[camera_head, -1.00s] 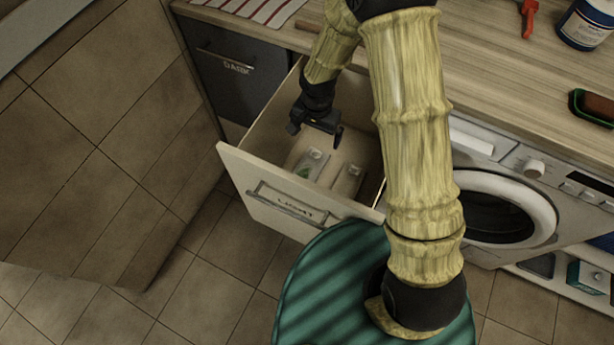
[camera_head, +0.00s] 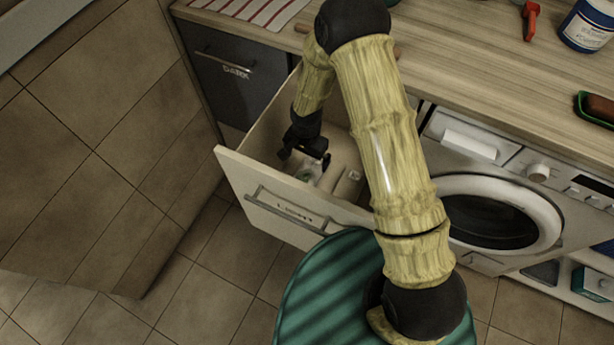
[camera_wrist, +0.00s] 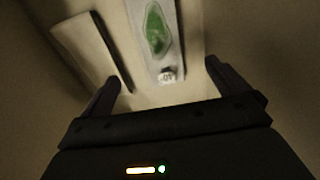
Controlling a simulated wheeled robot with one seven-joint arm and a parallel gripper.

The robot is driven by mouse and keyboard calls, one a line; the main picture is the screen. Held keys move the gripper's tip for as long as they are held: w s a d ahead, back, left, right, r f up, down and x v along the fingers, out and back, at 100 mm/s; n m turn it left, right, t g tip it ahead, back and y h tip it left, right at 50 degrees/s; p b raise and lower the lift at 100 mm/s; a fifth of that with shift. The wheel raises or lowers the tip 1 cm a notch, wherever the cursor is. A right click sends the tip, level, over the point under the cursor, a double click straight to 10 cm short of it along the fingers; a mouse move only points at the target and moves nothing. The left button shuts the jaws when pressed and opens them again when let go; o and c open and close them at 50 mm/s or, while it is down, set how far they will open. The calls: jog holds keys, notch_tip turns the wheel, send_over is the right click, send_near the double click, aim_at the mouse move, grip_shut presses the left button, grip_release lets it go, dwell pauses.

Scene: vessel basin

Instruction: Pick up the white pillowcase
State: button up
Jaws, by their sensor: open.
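Two folded cloths lie on the floor of the open drawer marked LIGHT (camera_head: 240,170). One is whitish with a green oval print and a small tag; it shows in the wrist view (camera_wrist: 155,35) and partly in the head view (camera_head: 311,172). The other is plain and pale, to its left in the wrist view (camera_wrist: 88,48) and to its right in the head view (camera_head: 346,186). I cannot tell for sure which is the white pillowcase. My gripper (camera_head: 304,160) is open and empty inside the drawer, above the printed cloth's tag end (camera_wrist: 163,86).
The drawer walls stand close around my gripper. A closed dark drawer marked DARK (camera_head: 236,90) is to the left, and a washing machine (camera_head: 500,205) to the right. The wooden counter (camera_head: 470,70) runs above, holding a tub (camera_head: 588,25) and a brush (camera_head: 597,108).

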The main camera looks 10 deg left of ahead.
send_over(307, 174)
notch_tip(307, 174, down, 6)
jog(key=shift+s+r, duration=0.1)
jog(key=shift+f+b, duration=0.3)
jog(key=shift+f, duration=2.4)
jog(key=c, duration=1.2)
